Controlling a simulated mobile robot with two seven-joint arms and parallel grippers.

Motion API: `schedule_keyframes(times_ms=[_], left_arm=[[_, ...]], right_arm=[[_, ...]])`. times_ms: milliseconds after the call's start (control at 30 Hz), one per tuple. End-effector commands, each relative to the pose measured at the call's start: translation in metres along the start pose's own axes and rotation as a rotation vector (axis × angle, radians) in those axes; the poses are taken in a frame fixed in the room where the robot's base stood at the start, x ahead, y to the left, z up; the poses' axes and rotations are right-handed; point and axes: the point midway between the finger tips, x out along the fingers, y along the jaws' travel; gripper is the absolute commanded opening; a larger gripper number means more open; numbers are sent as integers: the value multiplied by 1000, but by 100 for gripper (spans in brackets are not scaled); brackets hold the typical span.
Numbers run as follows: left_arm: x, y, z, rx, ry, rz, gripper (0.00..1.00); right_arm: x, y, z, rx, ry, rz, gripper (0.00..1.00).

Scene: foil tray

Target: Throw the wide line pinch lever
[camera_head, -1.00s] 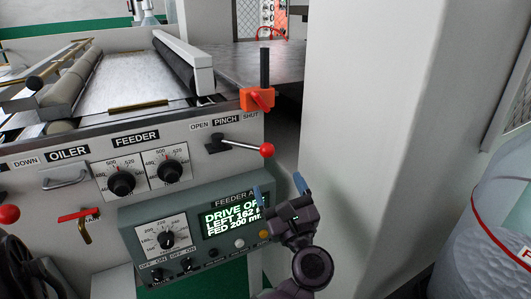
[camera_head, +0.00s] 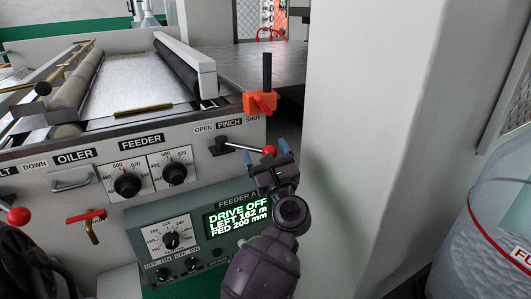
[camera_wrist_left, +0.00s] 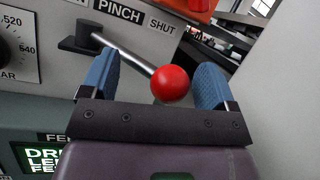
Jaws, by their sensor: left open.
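The pinch lever is a metal rod with a red ball knob (camera_head: 269,151) on a dark pivot block (camera_head: 219,146), under the OPEN / PINCH / SHUT label on the machine face. The rod points right, toward the SHUT side, tilted slightly down. My left gripper (camera_head: 267,157) is open at the knob. In the left wrist view the red ball (camera_wrist_left: 170,83) sits between the two blue fingers (camera_wrist_left: 158,84), with gaps on both sides. The rod passes near the left finger's tip. My right gripper does not show.
Below the lever is the green-grey feeder panel (camera_head: 150,223) with a lit screen reading DRIVE OFF. An orange clamp (camera_head: 259,103) stands above the lever. A pale column (camera_head: 360,150) rises on the right. Two feeder dials (camera_head: 128,185) sit to the left.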

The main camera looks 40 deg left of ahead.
Motion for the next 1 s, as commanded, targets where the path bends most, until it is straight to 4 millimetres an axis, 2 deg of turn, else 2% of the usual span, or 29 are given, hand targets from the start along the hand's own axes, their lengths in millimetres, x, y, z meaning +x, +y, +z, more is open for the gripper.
schedule_keyframes(times_ms=[100, 500, 1000], left_arm=[[0, 0, 0, 0, 0, 0, 81], [0, -1, 0, -1, -1, -3, 20], [-4, 3, 5, -23, 7, -51, 17]], right_arm=[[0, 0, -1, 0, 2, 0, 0], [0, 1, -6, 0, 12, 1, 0], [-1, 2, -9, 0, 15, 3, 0]])
